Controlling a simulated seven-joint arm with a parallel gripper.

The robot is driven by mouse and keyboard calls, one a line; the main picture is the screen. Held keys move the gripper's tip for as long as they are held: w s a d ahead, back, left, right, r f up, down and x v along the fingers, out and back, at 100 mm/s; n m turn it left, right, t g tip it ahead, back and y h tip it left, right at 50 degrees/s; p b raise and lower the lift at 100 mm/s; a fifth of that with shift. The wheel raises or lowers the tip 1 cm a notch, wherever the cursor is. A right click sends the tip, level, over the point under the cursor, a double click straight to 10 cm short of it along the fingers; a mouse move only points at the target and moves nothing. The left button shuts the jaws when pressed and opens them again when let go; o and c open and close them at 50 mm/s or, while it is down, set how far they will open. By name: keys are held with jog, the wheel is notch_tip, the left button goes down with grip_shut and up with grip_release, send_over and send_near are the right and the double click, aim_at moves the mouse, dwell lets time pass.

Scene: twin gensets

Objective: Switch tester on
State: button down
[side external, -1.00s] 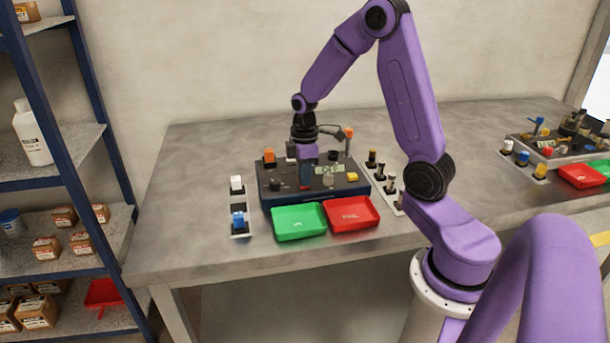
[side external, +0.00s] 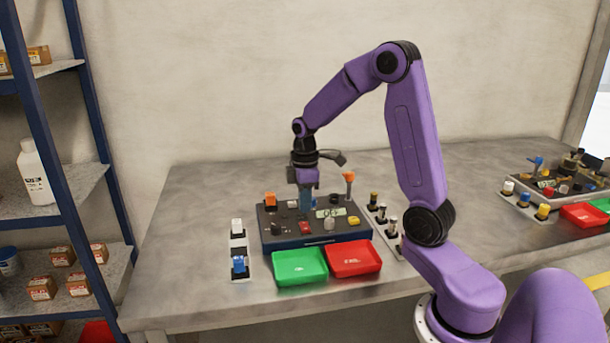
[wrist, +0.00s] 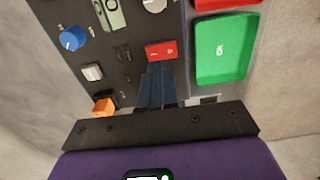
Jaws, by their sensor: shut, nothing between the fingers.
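The tester (side external: 318,236) is a dark box with a control panel, standing on the bench behind the green and red trays. A red rocker switch (side external: 305,227) with small white marks is on its panel; it also shows in the wrist view (wrist: 160,51). I cannot tell which way it is set. A pale green display (side external: 330,212) is on the panel, too small to read. My gripper (side external: 305,207) points down above the panel, shut and empty. In the wrist view its blue-grey fingertips (wrist: 160,68) appear just beside the red switch, apparently above the panel.
Orange parts (side external: 270,198) and (side external: 349,178) stand up at the panel's back corners. A green tray (side external: 300,279) and a red tray (side external: 353,271) sit in front. Plug holders flank the tester. A blue knob (wrist: 73,39) is also on the panel.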

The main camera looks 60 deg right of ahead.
aim_at(303, 223)
notch_tip(303, 223, up, 10)
dwell(0.4)
jog(key=shift+f, duration=0.1)
jog(key=shift+w+d, duration=0.25)
jog(key=shift+w, duration=0.15)
jog(key=shift+f, duration=0.1)
